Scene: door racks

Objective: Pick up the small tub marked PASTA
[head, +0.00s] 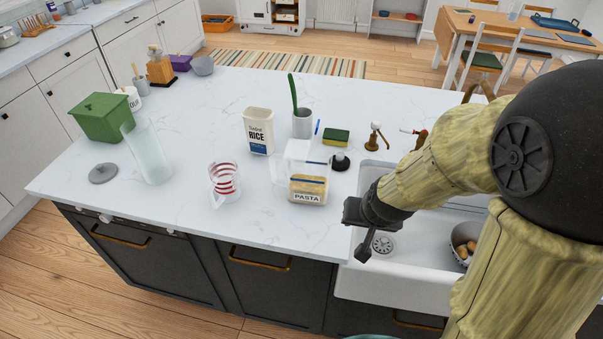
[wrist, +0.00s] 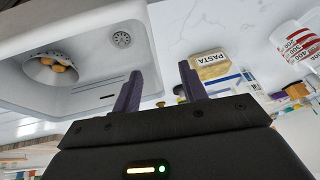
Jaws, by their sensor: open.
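The small clear tub marked PASTA (head: 307,191) stands on the white island top, left of the sink, with pale yellow contents and a white label facing me. A clear, box-like shape rises above and behind it. In the wrist view the PASTA tub (wrist: 212,65) shows beyond the right finger, apart from it. My gripper (head: 358,232) is over the front left edge of the sink, to the right of and nearer than the tub. In the wrist view my gripper (wrist: 160,88) has its two dark fingers apart with nothing between them.
A measuring jug with red marks (head: 224,184) stands left of the tub. A rice container (head: 258,131), a grey cup (head: 302,124), a sponge (head: 336,136) and a black round thing (head: 340,162) stand behind. The sink (head: 405,255) holds a bowl (head: 463,240) at right.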

